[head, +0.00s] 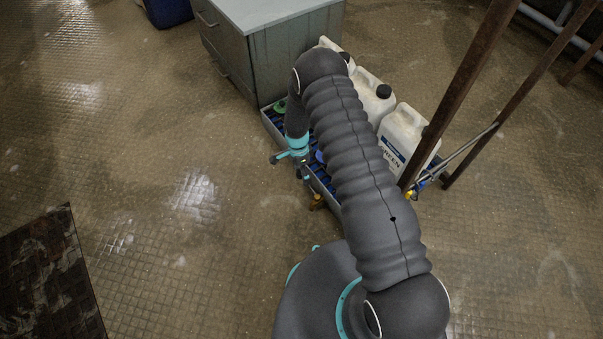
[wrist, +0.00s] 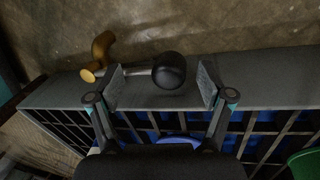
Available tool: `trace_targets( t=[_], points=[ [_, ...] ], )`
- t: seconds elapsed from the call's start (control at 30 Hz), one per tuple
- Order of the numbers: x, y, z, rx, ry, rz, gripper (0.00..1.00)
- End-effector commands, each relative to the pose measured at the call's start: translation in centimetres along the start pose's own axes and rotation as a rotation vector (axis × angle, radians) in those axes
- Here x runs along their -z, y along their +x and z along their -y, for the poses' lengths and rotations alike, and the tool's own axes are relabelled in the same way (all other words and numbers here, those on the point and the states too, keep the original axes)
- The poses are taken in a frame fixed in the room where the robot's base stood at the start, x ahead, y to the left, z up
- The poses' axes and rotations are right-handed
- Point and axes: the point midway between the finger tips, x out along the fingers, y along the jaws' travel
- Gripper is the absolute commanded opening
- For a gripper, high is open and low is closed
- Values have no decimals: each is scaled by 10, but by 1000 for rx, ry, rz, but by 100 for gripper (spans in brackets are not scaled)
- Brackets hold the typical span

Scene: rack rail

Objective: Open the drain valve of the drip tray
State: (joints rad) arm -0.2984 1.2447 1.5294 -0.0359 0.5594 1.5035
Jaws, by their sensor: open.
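The drip tray (wrist: 60,93) is a grey trough with a dark grating over blue; in the head view its rim (head: 267,121) runs beneath the jugs, partly hidden by my arm. The drain valve (wrist: 102,47) is a brass fitting at the tray's outer side; a bit of brass also shows in the head view (head: 317,202). Its thin lever ends in a black ball knob (wrist: 169,70) and lies roughly along the rim. My gripper (wrist: 161,84) is open above the rim, its fingers on either side of the knob. I cannot tell whether they touch it.
Several white jugs (head: 404,137) stand on the tray, right of my arm. A grey cabinet (head: 232,55) stands behind. Rusty posts and a pipe (head: 462,150) rise at the right. A green item (wrist: 305,163) sits on the grating.

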Motion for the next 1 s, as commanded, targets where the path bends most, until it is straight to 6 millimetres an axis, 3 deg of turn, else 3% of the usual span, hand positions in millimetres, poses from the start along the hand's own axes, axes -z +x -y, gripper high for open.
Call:
trace_targets(
  t=[0.33, 0.63, 1.0],
  points=[
    [0, 3, 0, 0, 0, 0, 77],
    [0, 4, 1, 2, 0, 0, 2],
    [0, 7, 0, 1, -3, 0, 0]
  ],
)
